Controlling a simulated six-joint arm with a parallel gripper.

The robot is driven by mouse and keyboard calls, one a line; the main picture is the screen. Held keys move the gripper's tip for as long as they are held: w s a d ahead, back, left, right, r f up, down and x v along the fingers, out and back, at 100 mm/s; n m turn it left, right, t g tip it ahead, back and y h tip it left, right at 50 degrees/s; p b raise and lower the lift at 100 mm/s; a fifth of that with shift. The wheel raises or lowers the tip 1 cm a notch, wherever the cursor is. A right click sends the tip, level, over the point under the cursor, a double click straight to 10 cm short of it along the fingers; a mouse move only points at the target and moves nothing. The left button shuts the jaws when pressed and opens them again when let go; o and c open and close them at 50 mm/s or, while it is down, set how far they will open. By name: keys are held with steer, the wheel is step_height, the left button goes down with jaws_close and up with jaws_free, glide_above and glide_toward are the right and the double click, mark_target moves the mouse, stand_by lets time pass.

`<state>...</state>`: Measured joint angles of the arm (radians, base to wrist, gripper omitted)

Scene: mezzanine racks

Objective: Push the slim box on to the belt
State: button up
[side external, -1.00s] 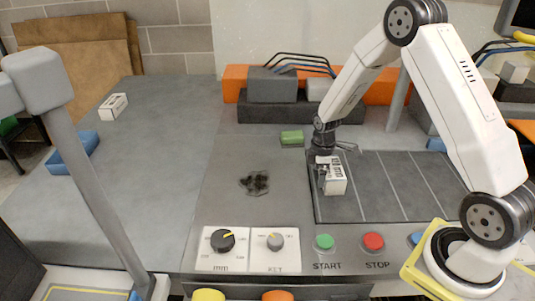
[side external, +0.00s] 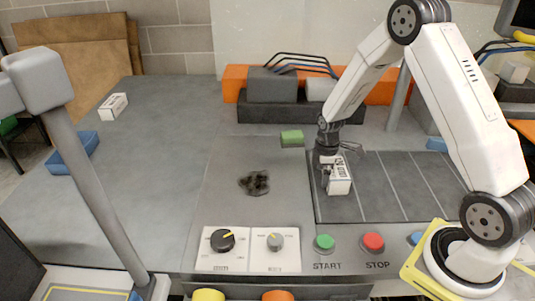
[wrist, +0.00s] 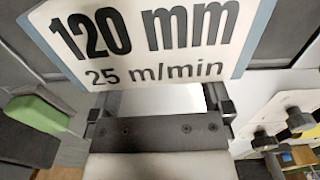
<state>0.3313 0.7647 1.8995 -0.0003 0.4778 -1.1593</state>
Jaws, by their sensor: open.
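A white box with dark print (side external: 340,178) stands at the left end of the dark panel with pale lines (side external: 385,190), which I take for the belt. My gripper (side external: 325,172) is open and low, right against the box's left and back side. I cannot tell whether they touch. In the wrist view my gripper (wrist: 157,103) has its two fingers apart, with a pale surface between them. A large printed label (wrist: 145,40) reading "120 mm, 25 m/min" fills the top of that view.
A green block (side external: 292,138) lies behind and left of my gripper. Another white box (side external: 113,106) and a blue tray (side external: 72,153) lie far left. Dials (side external: 223,240) and a green START button (side external: 324,242) stand in front.

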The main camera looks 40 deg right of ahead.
steer(key=shift+w+a, duration=0.25)
stand_by(0.8)
steer(key=shift+r, duration=0.15)
step_height(320, 180, up, 9)
stand_by(1.5)
steer(key=s+a+r+m+t, duration=0.2)
steer(key=s+a+r+m, duration=0.2)
steer(key=s+a+m, duration=0.5)
steer(key=s+a, duration=0.3)
steer(key=a, duration=0.1)
steer(key=shift+s+a+m+t, duration=0.15)
steer(key=shift+s+m+t, duration=0.05)
steer(key=shift+m+t, duration=0.1)
